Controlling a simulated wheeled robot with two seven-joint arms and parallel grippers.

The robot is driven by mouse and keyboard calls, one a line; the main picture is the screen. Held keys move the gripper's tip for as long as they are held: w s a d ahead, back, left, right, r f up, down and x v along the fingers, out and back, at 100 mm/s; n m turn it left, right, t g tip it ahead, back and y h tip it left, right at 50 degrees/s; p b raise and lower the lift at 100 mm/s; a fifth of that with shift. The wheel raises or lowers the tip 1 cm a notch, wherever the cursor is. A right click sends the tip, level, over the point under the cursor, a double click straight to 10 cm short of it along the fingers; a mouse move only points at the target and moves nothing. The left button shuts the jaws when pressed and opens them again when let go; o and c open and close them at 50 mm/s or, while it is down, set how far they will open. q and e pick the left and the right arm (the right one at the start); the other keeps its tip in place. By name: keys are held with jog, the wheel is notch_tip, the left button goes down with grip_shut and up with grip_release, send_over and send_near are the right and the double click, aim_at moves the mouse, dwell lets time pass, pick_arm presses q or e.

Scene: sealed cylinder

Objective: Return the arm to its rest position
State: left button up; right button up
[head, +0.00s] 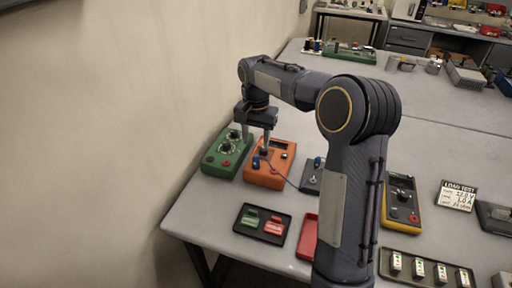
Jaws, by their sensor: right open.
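My right arm (345,190) rises from the bottom of the view and bends over to the left. Its gripper (256,143) points down, with its fingers apart and empty, over the gap between a green box with dials (224,158) and an orange meter (272,172). One fingertip is close to the top of the orange meter; I cannot tell if it touches. A blue lead (285,179) runs from the orange meter to a small dark block (311,180), which my arm partly hides. My left gripper is not in view.
A black tray with green and red pieces (245,229), a red tray (307,240) and a yellow meter (402,200) lie nearby. A tray of small modules (425,280) is at the front right, near a LOAD TEST card (457,196). The wall (100,130) closes the left side.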

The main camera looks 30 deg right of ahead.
jog(key=shift+r, duration=0.2)
dwell(0.4)
jog(key=shift+s+r, duration=0.25)
jog(key=shift+s, duration=0.1)
jog(key=s+a+r+n+t+y, duration=0.1)
jog(key=s+a+r+n, duration=0.1)
jog(key=s, duration=0.4)
jog(key=s+a+r+n+t+y, duration=0.1)
jog(key=s+a+r+n+t, duration=0.15)
jog(key=s, duration=0.45)
jog(key=s+a+f+n+t+y, duration=0.1)
jog(key=s+a+f+n, duration=0.1)
jog(key=s, duration=0.5)
jog(key=s+a+f+n+t, duration=0.1)
jog(key=s+a+f+n, duration=0.1)
jog(key=s+a, duration=0.3)
jog(key=s, duration=0.3)
jog(key=shift+s+f+y, duration=0.2)
jog(key=shift+f+y, duration=0.2)
jog(key=shift+c, duration=0.5)
